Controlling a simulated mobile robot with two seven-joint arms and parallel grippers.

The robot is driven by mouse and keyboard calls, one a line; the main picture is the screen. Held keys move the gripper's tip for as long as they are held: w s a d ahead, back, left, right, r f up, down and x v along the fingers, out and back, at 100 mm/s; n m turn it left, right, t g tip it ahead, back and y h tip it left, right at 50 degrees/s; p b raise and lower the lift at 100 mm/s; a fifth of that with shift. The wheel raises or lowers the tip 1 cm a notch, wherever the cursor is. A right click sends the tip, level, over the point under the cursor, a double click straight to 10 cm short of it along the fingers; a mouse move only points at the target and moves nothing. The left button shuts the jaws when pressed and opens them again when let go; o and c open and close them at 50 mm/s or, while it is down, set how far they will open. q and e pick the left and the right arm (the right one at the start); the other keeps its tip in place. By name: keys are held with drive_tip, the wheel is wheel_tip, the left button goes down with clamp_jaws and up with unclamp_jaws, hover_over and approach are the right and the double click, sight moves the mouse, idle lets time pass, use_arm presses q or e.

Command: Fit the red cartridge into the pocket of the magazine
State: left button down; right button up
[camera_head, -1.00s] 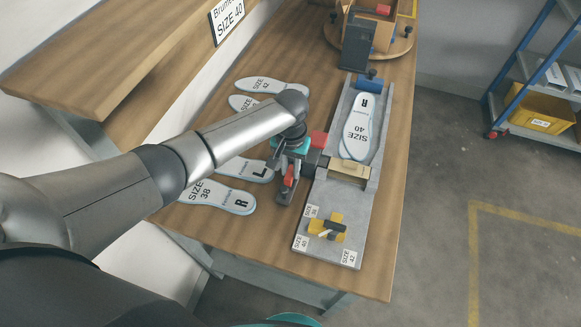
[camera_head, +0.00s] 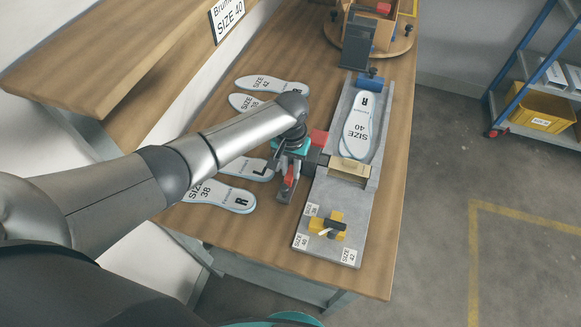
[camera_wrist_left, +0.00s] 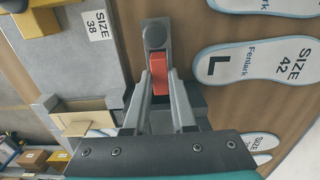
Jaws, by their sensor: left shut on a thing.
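My left gripper (camera_head: 287,180) is at the left side of a long grey fixture (camera_head: 325,205). In the left wrist view its fingers (camera_wrist_left: 160,95) are shut on a red piece (camera_wrist_left: 160,70), which sits against a dark grey lever-like part (camera_wrist_left: 155,35) with a round knob. A red block (camera_head: 319,137) stands beside the fixture, just behind the gripper. I cannot tell which red part is the cartridge, and no part is clearly recognisable as the magazine or its pocket. A tan block (camera_head: 350,165) crosses the fixture channel. My right gripper is out of view.
An insole marked R, size 40 (camera_head: 360,118) lies in the channel. Several insoles (camera_head: 225,196) lie on the wooden table left of the gripper. A yellow and black part (camera_head: 327,225) is at the fixture's front. A round carousel (camera_head: 400,45) stands behind. The table's right strip is clear.

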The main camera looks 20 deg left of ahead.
sight(291, 173)
use_arm(q)
drive_tip(key=shift+f+b, duration=0.5)
drive_tip(key=shift+f, duration=0.25)
drive_tip(key=c, duration=0.7)
unclamp_jaws()
drive_tip(key=shift+o, duration=0.2)
drive_tip(key=shift+r, duration=0.1)
wheel_tip(291, 173, up, 15)
drive_tip(key=p, duration=0.2)
